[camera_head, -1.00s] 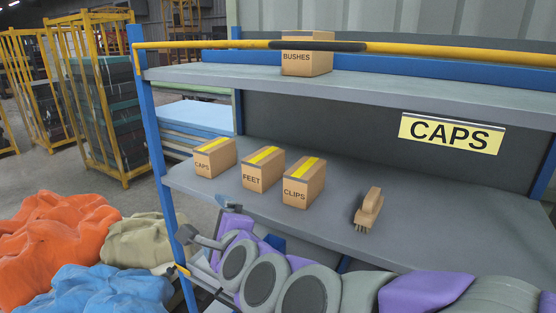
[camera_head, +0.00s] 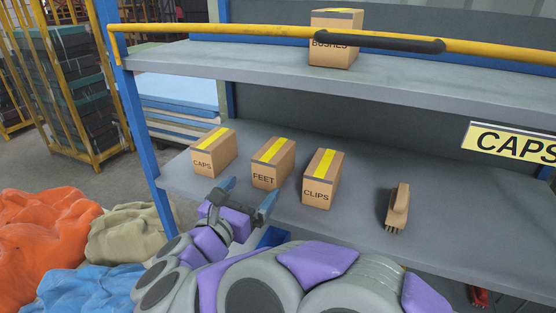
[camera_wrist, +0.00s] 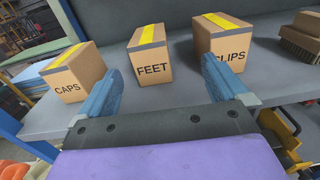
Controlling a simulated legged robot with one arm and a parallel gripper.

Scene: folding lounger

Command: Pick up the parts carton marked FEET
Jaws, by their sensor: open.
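The FEET carton (camera_head: 273,164) is a small brown box with a yellow strip on top. It stands upright on the grey shelf between the CAPS carton (camera_head: 213,152) and the CLIPS carton (camera_head: 322,179), with gaps on both sides. In the wrist view the FEET carton (camera_wrist: 151,57) is ahead of my gripper, between the lines of its fingers. My gripper (camera_head: 246,194) is open and empty, at the front edge of the shelf, just short of the carton. Its blue fingers (camera_wrist: 160,85) point toward the cartons, apart from FEET.
A wooden brush (camera_head: 398,208) lies right of CLIPS. The upper shelf (camera_head: 250,66) carries a BUSHES carton (camera_head: 334,52), with a yellow rail (camera_head: 240,33) along its front. A blue post (camera_head: 142,140) stands at the left. The lower shelf (camera_head: 330,230) is bare toward the front right.

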